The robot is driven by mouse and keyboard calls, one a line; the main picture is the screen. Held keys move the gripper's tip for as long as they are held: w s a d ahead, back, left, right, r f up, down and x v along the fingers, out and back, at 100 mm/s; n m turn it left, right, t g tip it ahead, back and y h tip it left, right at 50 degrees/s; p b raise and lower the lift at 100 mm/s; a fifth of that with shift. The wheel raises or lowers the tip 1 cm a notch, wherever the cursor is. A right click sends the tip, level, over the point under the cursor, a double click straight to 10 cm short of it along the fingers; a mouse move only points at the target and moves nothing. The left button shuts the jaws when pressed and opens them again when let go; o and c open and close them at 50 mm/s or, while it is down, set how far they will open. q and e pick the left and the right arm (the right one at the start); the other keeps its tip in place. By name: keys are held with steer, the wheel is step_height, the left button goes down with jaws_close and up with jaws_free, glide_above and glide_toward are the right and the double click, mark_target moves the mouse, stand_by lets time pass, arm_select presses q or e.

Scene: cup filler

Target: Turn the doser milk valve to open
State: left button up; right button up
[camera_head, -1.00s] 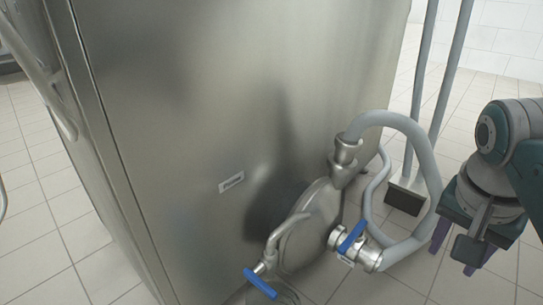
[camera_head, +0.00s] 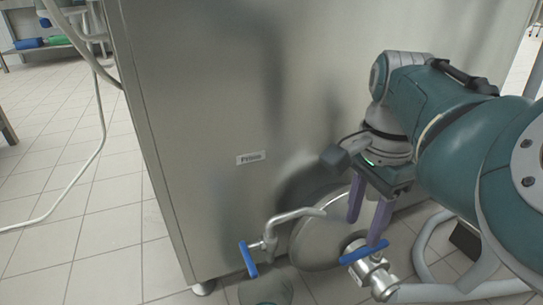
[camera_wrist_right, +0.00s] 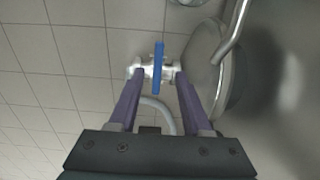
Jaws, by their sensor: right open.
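A metal valve (camera_head: 371,274) with a blue lever handle (camera_head: 364,251) sits low beside the round metal pump housing, at the hose. My right gripper (camera_head: 363,232) is open, its purple fingers pointing down just above this handle. In the right wrist view the blue handle (camera_wrist_right: 159,60) lies between the two fingertips (camera_wrist_right: 159,78), with a gap on each side. I cannot tell whether the fingers reach down around it. A second blue handle (camera_head: 248,259) is on a smaller tap to the left. No label names either valve. My left gripper is not in view.
The large steel cabinet (camera_head: 210,90) stands close behind the gripper, with a small label (camera_head: 251,158). The round housing (camera_head: 316,236) is left of the valve. A grey hose (camera_head: 450,292) runs at the right. Tiled floor (camera_head: 100,200) is open at the left.

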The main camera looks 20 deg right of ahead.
mark_target(357, 254)
steer(key=f+b, duration=0.1)
steer(key=f, duration=0.1)
steer(key=f+b, duration=0.2)
steer(key=f, duration=0.1)
steer(key=shift+s+d+f+b, duration=0.2)
steer(key=shift+b, duration=0.1)
steer(key=shift+w+f+b, duration=0.1)
steer(key=shift+f+b, duration=0.2)
steer(key=shift+f, duration=0.05)
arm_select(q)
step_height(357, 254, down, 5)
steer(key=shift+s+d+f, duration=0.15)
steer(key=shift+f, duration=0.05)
arm_select(e)
steer(key=shift+a, duration=0.1)
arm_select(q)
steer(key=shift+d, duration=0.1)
arm_select(e)
steer(key=shift+r, duration=0.1)
steer(key=shift+c, duration=0.3)
steer(key=shift+c, duration=0.8)
jaws_close()
